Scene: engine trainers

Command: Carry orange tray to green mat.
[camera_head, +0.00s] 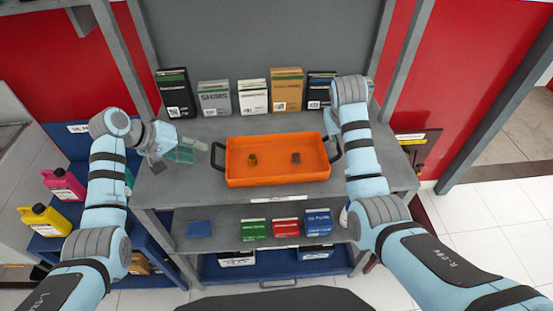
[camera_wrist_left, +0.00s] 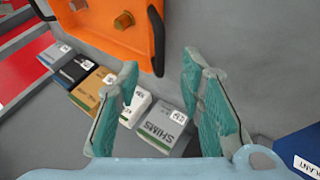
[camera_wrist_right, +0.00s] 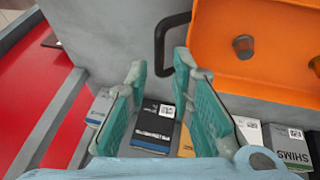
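The orange tray (camera_head: 277,176) sits level on the grey bench top, with a black handle at each end and two small metal parts inside. My left gripper (camera_head: 190,150) is open and empty, just left of the tray's left handle (camera_head: 217,158). In the left wrist view this handle (camera_wrist_left: 156,40) lies beyond the open fingertips, apart from them. My right gripper (camera_wrist_right: 160,65) is open and empty; in the head view my own arm hides it. The tray's right handle (camera_wrist_right: 160,45) lies just beyond its fingertips. I see no green mat in any view.
Several upright boxes, including a tan one (camera_head: 287,90), line the back of the bench top (camera_head: 205,128). The lower shelf holds a green box (camera_head: 254,230), a red box (camera_head: 286,228) and blue items. Pink and yellow jugs (camera_head: 45,220) stand at left. Open tiled floor (camera_head: 500,225) lies at right.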

